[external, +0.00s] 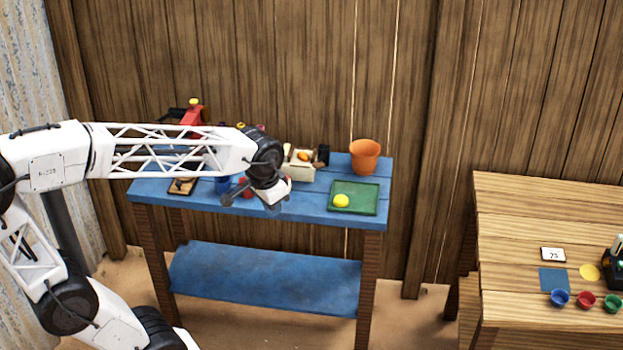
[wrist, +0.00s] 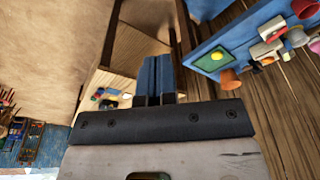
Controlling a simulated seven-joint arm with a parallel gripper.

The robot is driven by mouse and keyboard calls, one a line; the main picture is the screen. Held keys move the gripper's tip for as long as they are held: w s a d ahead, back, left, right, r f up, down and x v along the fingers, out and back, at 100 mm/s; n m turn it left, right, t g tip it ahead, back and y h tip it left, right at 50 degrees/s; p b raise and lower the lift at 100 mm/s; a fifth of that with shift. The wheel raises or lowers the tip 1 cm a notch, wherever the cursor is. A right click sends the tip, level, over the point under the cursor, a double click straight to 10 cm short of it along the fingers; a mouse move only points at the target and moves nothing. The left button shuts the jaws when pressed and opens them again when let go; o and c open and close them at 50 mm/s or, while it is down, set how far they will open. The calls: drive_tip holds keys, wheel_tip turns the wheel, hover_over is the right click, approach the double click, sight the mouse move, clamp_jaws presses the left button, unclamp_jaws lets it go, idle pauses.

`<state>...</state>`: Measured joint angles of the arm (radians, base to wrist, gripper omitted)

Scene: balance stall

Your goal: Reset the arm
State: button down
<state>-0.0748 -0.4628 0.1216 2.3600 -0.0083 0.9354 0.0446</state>
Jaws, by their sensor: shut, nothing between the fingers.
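My arm reaches in from the left in the external view. My gripper (external: 273,207) hangs in front of the blue table's front edge and hides part of the tabletop. It is shut and empty. In the wrist view the blue fingers of my gripper (wrist: 158,75) lie side by side, closed, with nothing between them. The blue table (external: 316,210) holds a green tray (external: 365,205) with a yellow ball (external: 341,201) on it. An orange pot (external: 365,155) stands behind the tray.
A light box (external: 300,172) with small items stands left of the pot. A red object (external: 192,116) is partly hidden behind my arm. A wooden table (external: 535,215) on the right bears several cups, a blue square (external: 553,279) and a card marked 75 (external: 553,254). Open floor lies between the tables.

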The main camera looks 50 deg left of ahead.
drive_tip(key=s+d+f, duration=0.2)
drive_tip(key=s+d, duration=0.1)
drive_tip(key=s, duration=0.7)
drive_tip(key=shift+s+d+m, duration=0.15)
drive_tip(key=shift+m, duration=0.15)
